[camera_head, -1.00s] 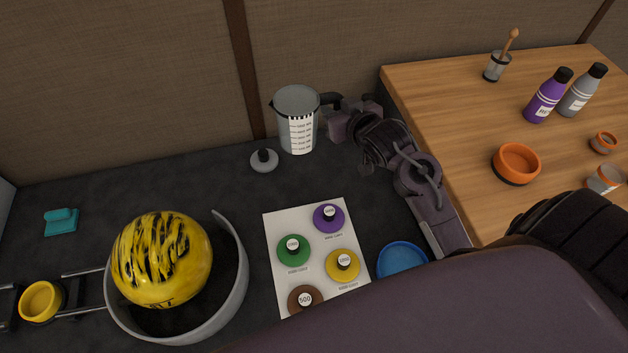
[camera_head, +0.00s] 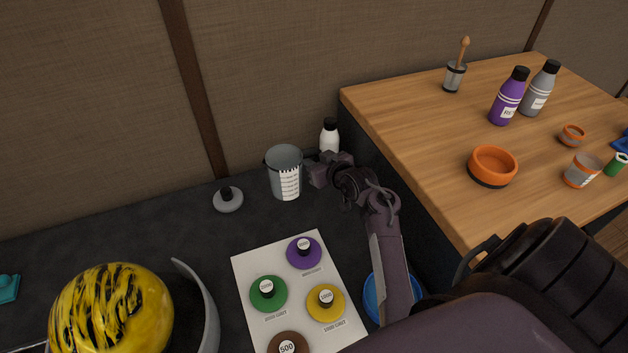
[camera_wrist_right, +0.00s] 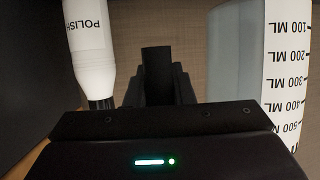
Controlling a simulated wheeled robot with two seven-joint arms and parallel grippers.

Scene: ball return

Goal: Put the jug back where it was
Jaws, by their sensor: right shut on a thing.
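The clear grey jug (camera_head: 284,174) with a white measuring scale stands upright over the dark counter, near the back wall. I cannot tell whether its base touches the counter. My right gripper (camera_head: 318,169) is shut on the jug's dark handle, at the jug's right side. In the right wrist view the jug's scale (camera_wrist_right: 285,80) fills the right edge, and the black handle (camera_wrist_right: 157,75) shows between the jug and a white bottle. My left gripper is not in view.
The white polish bottle (camera_head: 329,135) stands just behind my right gripper. A grey knobbed disc (camera_head: 228,199) lies left of the jug. A white sheet (camera_head: 250,246) with several coloured discs lies in front. A yellow-black ball (camera_head: 112,315) sits front left. A wooden table (camera_head: 420,130) rises at right.

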